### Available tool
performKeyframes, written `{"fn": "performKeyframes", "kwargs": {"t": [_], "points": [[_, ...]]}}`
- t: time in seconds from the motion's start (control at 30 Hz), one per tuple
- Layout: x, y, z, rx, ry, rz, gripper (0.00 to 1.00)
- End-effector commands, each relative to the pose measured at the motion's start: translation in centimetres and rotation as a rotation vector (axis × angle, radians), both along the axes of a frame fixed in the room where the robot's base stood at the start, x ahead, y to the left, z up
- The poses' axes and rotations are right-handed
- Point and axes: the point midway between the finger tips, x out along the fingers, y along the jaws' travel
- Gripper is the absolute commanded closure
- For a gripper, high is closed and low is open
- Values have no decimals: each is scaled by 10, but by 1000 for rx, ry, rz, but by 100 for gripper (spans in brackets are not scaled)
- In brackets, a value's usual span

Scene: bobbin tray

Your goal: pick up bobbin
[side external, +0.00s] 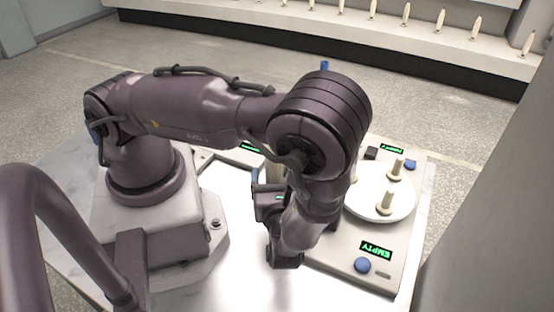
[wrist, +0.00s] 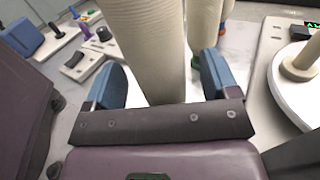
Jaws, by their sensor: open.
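In the wrist view a tall cream bobbin (wrist: 145,45) stands large between the two blue fingers of my gripper (wrist: 162,64). There is a visible gap on each side of it, and its lower end is hidden behind the dark gripper bar. A second cream bobbin (wrist: 203,30) stands just behind it to the right. My gripper is open. In the side external view my arm hides most of the gripper and whatever is between its fingers. Two short cream bobbins, one nearer (side external: 386,203) and one farther (side external: 396,169), stand on a white round plate (side external: 365,205).
The plate's grey unit has a green "EMPTY" display (side external: 377,249) and a blue button (side external: 362,265). In the wrist view the white plate (wrist: 285,105) with a bobbin (wrist: 301,60) is at right. Small coloured knobs and a blue block (wrist: 22,36) are at upper left.

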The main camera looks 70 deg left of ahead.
Motion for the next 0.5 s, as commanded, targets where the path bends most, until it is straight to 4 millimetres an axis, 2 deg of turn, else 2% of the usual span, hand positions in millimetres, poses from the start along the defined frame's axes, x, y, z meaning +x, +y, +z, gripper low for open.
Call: {"fn": "performKeyframes", "kwargs": {"t": [0.27,0.5], "points": [[1,4,0,0,1,0,20],[1,4,0,-1,1,0,75]]}}
